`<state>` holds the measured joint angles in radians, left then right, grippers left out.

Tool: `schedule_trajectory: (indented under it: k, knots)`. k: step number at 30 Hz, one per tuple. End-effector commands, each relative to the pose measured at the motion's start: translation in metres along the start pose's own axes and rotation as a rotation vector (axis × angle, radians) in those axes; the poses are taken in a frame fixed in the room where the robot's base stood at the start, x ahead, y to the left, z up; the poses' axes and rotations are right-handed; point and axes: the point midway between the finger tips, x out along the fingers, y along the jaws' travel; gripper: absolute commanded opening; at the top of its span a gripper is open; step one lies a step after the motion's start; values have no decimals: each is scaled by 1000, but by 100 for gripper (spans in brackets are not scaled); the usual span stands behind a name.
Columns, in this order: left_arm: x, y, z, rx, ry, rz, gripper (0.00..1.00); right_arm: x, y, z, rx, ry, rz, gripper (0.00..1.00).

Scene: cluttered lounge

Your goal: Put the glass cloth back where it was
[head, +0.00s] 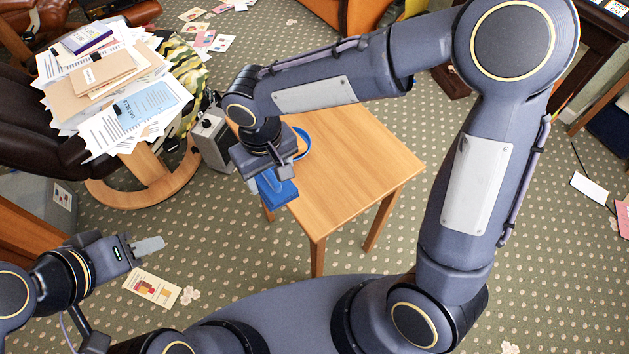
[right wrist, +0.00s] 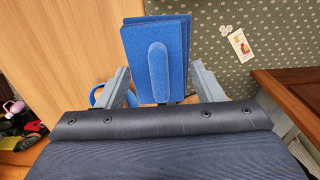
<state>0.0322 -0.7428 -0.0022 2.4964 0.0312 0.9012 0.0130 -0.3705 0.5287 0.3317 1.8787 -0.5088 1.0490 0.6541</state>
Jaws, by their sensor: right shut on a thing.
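The glass cloth (head: 281,192) is blue and looks folded into a flat block. My right gripper (head: 264,176) is shut on it and holds it by the left edge of the small wooden table (head: 365,165). In the right wrist view the cloth (right wrist: 135,50) stands out beyond the fingers, partly over the tabletop and partly over the carpet. I cannot tell whether it touches the table. My left gripper (head: 150,246) is empty over the carpet at lower left; its finger gap is not clear.
A blue ring-shaped rim (head: 304,142) shows on the table, partly hidden behind my right gripper. A grey box-like device (head: 212,140) stands left of the table. A chair heaped with papers (head: 115,85) is at upper left. The tabletop's right part is bare.

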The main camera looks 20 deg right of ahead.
Motion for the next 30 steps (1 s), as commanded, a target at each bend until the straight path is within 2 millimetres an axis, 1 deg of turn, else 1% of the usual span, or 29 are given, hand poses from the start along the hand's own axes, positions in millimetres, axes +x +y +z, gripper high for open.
schedule_trajectory:
  k: [1,6,9,12,15,20,23,24,27,29,30]
  knots:
    - [-1,0,-1,0,0,0,36,5,15,1,8,-3,0,43]
    - [-3,2,-2,0,0,0,36,24,57,3,6,-4,1,43]
    - [-1,1,-1,0,0,0,36,46,72,4,2,-7,1,43]
    - [-1,0,0,0,0,0,36,61,84,4,0,-4,1,43]
    - [-1,0,0,0,0,0,36,70,92,4,-1,-3,1,43]
    - [0,0,0,0,0,0,36,77,98,4,-1,-2,1,43]
    - [0,0,0,0,0,0,36,87,105,5,-1,-4,1,43]
    - [2,-1,1,0,0,0,36,95,103,5,-4,-5,0,43]
    - [4,-2,2,0,0,0,36,110,103,5,-3,-5,0,43]
    - [4,-2,2,0,0,0,36,114,103,5,-4,-3,1,43]
    - [4,-2,2,0,0,0,36,114,103,4,-4,-2,1,40]
